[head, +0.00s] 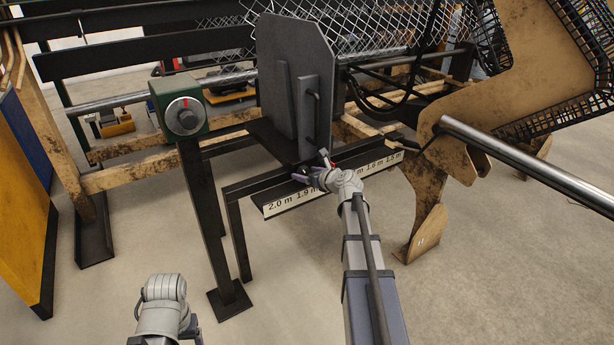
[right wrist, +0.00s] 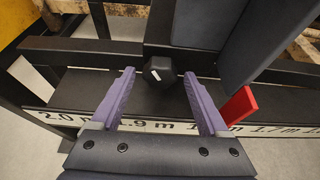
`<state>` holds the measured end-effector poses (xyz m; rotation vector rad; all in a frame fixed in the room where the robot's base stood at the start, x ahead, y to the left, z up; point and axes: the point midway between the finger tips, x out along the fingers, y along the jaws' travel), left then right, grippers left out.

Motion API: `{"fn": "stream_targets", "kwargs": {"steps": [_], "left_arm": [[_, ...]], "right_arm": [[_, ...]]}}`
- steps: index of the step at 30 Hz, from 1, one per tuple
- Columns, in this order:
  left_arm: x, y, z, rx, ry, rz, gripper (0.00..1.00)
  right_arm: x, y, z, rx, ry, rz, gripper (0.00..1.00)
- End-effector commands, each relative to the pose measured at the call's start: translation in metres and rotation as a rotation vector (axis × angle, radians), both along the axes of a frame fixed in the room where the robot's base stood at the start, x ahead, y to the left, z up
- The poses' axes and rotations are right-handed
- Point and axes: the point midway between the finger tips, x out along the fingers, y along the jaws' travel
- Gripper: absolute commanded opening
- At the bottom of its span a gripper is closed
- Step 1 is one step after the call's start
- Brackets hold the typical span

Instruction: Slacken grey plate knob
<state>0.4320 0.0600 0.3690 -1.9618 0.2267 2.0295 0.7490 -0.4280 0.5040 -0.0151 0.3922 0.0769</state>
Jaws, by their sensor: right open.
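The tall grey plate (head: 290,80) stands upright on the dark rail frame in the head view. Its knob (right wrist: 157,69) is black and faceted with a white mark, low beside the plate in the right wrist view. I cannot make the knob out in the head view. My right gripper (head: 311,168) is at the foot of the plate. In the right wrist view its purple fingers (right wrist: 159,77) are open, with the knob between and just beyond their tips. I see no contact. Only part of my left arm shows at the bottom left; its gripper is out of view.
A red pointer (right wrist: 238,105) sits right of my right fingers, over a length scale (head: 285,200). A green box with a round dial (head: 184,116) stands left of the plate. Chain-link mesh (head: 350,25) hangs behind. Open floor lies in front.

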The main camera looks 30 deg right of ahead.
Motion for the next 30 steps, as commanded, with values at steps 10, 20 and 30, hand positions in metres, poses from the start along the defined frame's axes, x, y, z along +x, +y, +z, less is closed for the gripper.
{"fn": "stream_targets", "kwargs": {"steps": [10, 20, 30], "left_arm": [[-0.0001, 0.0, 0.0003, 0.0, 0.0, 0.0, 0.76], [-0.0001, 0.0, 0.0003, 0.0, 0.0, 0.0, 0.76], [0.0, 0.0, 0.0001, 0.0, 0.0, 0.0, 0.76]], "right_arm": [[-0.0005, 0.0001, 0.0003, 0.0, 0.0, 0.0, 0.49], [-0.0006, 0.0001, 0.0002, 0.0, 0.0, 0.0, 0.12], [-0.0008, 0.0004, 0.0001, -0.016, -0.001, 0.0, 0.0]]}}
